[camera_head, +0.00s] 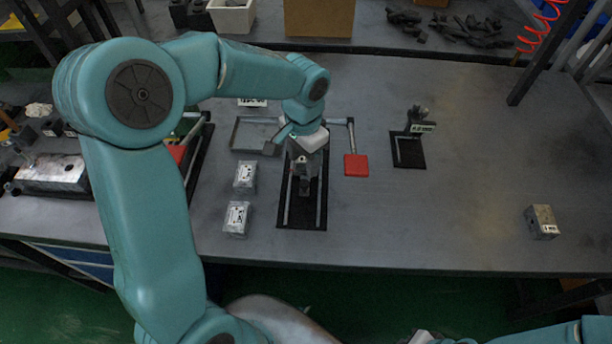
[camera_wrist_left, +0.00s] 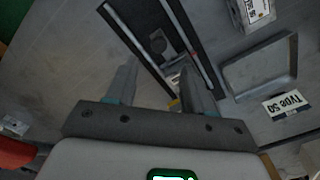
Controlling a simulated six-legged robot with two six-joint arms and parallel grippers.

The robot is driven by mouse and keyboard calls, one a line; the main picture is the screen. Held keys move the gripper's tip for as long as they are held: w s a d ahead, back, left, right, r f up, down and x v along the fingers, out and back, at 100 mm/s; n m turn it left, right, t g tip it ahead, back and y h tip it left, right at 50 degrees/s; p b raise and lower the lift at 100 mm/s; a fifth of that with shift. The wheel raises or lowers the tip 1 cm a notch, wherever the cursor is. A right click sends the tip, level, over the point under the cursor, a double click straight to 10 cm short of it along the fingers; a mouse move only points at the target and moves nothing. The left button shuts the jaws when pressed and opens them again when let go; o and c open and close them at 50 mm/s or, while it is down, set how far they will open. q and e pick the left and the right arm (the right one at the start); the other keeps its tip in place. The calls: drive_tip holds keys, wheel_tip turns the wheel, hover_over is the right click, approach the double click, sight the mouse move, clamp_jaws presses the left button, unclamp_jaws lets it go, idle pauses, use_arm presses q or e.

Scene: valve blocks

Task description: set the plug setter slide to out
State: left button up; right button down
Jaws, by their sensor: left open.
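The plug setter appears to be the black base (camera_head: 303,217) with two long parallel metal rails at the middle of the table. I cannot tell which end is marked out. My left gripper (camera_head: 303,166) is over the far part of this base, pointing down. In the wrist view its two fingers (camera_wrist_left: 157,80) are apart with nothing clearly between them. The wrist hides the far end of the rails. My right gripper is not visible.
Two metal valve blocks (camera_head: 245,176) (camera_head: 236,217) stand left of the base, with a shallow grey tray (camera_head: 234,137) behind. A small black stand (camera_head: 410,155) stands further right. The right table is mostly clear.

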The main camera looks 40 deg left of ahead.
sight(304, 183)
use_arm(q)
drive_tip(key=f, duration=0.7)
drive_tip(key=shift+s+d+f, duration=0.1)
drive_tip(key=shift+s+f, duration=0.1)
drive_tip(key=shift+f, duration=0.15)
drive_tip(key=shift+w+f, duration=0.1)
clamp_jaws()
